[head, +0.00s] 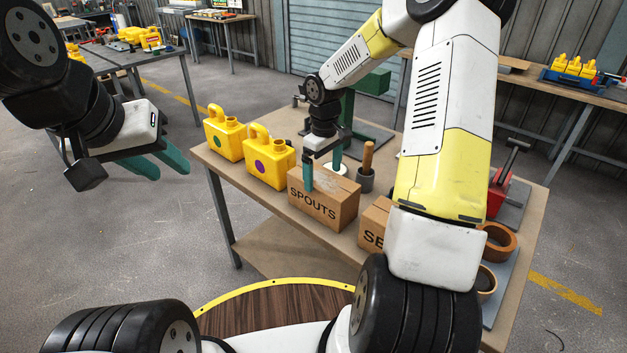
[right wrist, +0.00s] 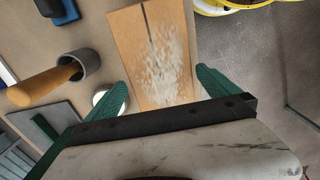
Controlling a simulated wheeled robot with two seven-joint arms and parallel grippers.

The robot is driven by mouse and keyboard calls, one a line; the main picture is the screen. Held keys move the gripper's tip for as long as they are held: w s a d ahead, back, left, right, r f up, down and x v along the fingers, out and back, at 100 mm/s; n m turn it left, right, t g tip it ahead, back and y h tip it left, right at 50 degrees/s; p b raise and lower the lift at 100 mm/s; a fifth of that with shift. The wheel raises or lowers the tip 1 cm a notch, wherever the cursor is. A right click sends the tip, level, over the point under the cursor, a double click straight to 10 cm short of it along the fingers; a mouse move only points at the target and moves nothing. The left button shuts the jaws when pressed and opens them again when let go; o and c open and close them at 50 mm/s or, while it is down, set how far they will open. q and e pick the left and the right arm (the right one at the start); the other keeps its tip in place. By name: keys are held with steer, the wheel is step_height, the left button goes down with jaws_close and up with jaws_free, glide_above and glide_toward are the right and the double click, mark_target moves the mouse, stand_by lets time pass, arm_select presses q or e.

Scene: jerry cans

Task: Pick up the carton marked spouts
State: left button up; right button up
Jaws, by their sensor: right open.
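The carton marked SPOUTS (head: 320,208) is a closed brown box standing upright on the workbench near its front edge. In the right wrist view its top (right wrist: 150,30) lies between my finger lines, with a pale speckled patch on it. My right gripper (head: 322,172) is open above the carton, pointing down; one finger overlaps the box's near top edge in the head view. In the right wrist view the fingers (right wrist: 163,88) are on either side of the carton; contact cannot be told. My left gripper (head: 172,166) is open and empty, off the bench to the left.
Yellow jerry cans with a green dot (head: 224,138) and a purple dot (head: 268,162) stand left of the carton. A second carton (head: 372,226), partly hidden by my right arm, stands to its right. A grey cup with a wooden handle (head: 366,172) is behind.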

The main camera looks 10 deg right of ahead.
step_height(320, 180, down, 5)
steer(key=shift+s+f, duration=0.15)
steer(key=shift+f, duration=0.05)
steer(key=shift+c, duration=0.2)
steer(key=c, duration=1.8)
steer(key=shift+c, duration=0.4)
steer(key=shift+r, duration=0.1)
